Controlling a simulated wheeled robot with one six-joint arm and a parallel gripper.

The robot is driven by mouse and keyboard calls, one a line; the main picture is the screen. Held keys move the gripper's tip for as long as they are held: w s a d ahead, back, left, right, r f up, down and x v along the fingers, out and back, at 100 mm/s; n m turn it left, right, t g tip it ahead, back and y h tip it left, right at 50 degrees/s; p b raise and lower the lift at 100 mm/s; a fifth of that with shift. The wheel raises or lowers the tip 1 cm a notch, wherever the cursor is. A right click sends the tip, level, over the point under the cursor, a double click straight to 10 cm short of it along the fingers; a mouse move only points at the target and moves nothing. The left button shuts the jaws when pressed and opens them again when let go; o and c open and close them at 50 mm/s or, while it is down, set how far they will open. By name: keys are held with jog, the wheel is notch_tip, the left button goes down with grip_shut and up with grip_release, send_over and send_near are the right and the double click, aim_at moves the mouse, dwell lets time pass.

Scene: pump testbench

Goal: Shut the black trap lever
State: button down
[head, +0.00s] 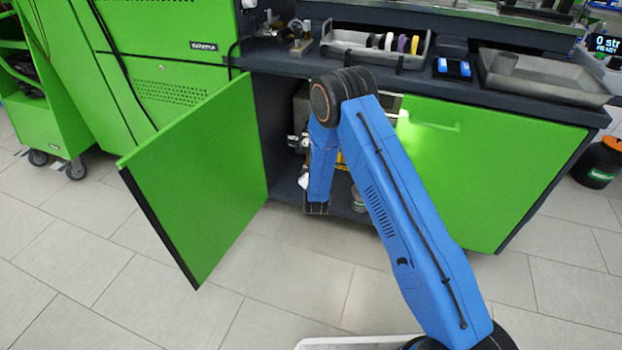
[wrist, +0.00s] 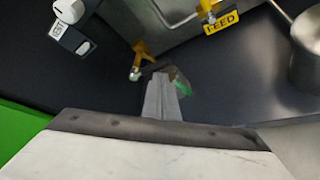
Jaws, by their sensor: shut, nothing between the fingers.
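My gripper (wrist: 163,82) shows in the wrist view with its grey fingers together and nothing between them. Just beyond the fingertips is a small dark piece (wrist: 153,68), which may be the black trap lever; I cannot tell its position or whether the fingers touch it. A yellow-handled valve (wrist: 142,48) is close by, up and to the left. A small greenish piece (wrist: 182,84) shows right of the fingertips. In the head view my blue arm reaches down into the open cabinet, and the gripper and lever are hidden there.
A yellow FEED tag (wrist: 221,22) hangs at the upper right, near a metal cylinder (wrist: 306,55). A white-and-black fitting (wrist: 70,30) is at upper left. The open green door (head: 200,180) stands left of my arm. The tiled floor (head: 270,275) in front is clear.

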jog(key=shift+w+d+r, duration=0.1)
jog(key=shift+w+r, duration=0.05)
jog(key=shift+r, duration=0.45)
dwell(0.4)
jog(key=shift+f, duration=0.1)
